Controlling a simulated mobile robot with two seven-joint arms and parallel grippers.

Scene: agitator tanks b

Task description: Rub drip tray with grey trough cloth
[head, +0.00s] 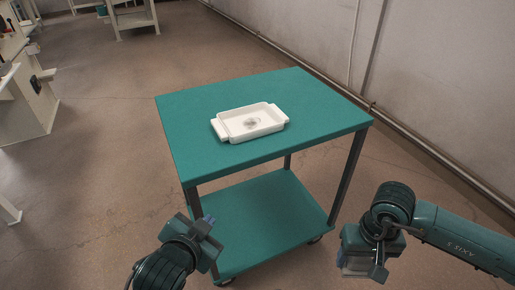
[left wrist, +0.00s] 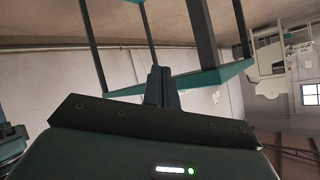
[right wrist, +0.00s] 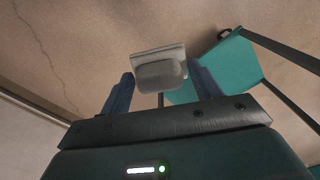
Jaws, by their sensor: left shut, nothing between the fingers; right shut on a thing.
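The drip tray (head: 268,129) is a white, shallow rectangular tray with end handles, lying on the top of the teal cart. A dark greyish smudge (head: 251,123) shows on its floor. My right gripper (head: 362,254) is right of the cart, apart from the tray, and shut on a grey, block-like thing with a paler flat part, seemingly the grey trough cloth (right wrist: 160,74). It also shows below the gripper in the head view (head: 355,268). My left gripper (head: 208,226) is shut and empty in front of the cart; its closed fingers show in the left wrist view (left wrist: 161,86).
The teal cart top (head: 315,98) is bare around the tray. Its lower shelf (head: 265,215) is empty. A wall with a pipe runs behind the cart at right. Pale benches (head: 25,95) stand at far left. The floor between is clear.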

